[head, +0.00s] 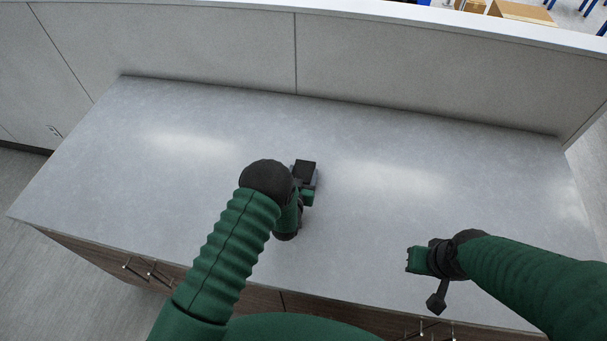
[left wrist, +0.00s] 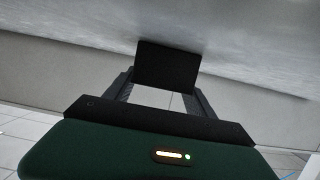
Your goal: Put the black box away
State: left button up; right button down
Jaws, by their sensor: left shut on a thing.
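The small black box (head: 305,168) is at the middle of the grey counter in the head view. My left gripper (head: 307,183) is shut on it, and the arm hides part of the gripper. In the left wrist view the black box (left wrist: 167,65) sits between the tips of the two fingers, close to the counter surface. I cannot tell whether it touches the counter. My right gripper (head: 411,260) is over the front right part of the counter with nothing seen in it. Its fingers are too small to judge.
The grey counter (head: 180,160) is otherwise bare, with wide free room left and right. A pale panel wall (head: 400,65) stands along its back edge. Wooden drawers with metal handles (head: 134,266) are under the front edge. Cardboard boxes (head: 522,11) show beyond the wall.

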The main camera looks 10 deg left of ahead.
pick_arm(q)
jog(key=c, duration=0.8)
